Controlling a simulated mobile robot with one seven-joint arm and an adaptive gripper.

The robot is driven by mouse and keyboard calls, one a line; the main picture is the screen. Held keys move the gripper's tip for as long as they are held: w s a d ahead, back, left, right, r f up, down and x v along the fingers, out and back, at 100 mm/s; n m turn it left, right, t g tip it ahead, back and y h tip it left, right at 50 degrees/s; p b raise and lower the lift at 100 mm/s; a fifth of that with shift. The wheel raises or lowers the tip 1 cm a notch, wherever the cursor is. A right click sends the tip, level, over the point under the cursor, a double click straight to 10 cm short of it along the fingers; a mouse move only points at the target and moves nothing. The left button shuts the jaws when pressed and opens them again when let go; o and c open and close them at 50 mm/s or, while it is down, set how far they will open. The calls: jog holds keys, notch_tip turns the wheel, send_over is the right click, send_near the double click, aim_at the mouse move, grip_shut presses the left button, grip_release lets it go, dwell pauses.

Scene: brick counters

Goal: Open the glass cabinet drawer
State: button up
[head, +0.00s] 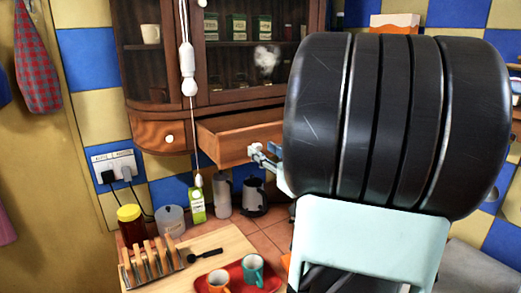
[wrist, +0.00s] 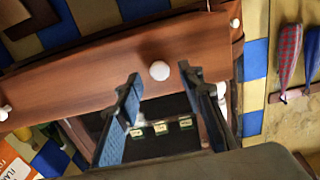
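The wooden glass-fronted cabinet (head: 190,101) hangs on the tiled wall in the head view. The drawer (head: 225,147) below its glass door stands pulled out, with its inside partly showing. My gripper (head: 266,155) is at the white knob (head: 253,149) on the drawer front. In the wrist view the drawer front (wrist: 95,82) crosses the picture. The round knob (wrist: 159,70) shows between the tips of my gripper (wrist: 160,80). The two fingers are spread apart, with gaps to the knob on both sides. My arm hides the right part of the cabinet.
A small shut drawer (head: 155,133) with a knob is at the left. Below stand a kettle (head: 254,197), a grey canister (head: 222,195), a toast rack (head: 150,262) and a red tray (head: 243,275) with cups. A pull cord (head: 188,70) hangs before the cabinet.

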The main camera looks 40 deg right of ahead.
jog(key=s, duration=0.9)
jog(key=shift+s+a, duration=0.3)
jog(key=shift+s, duration=0.1)
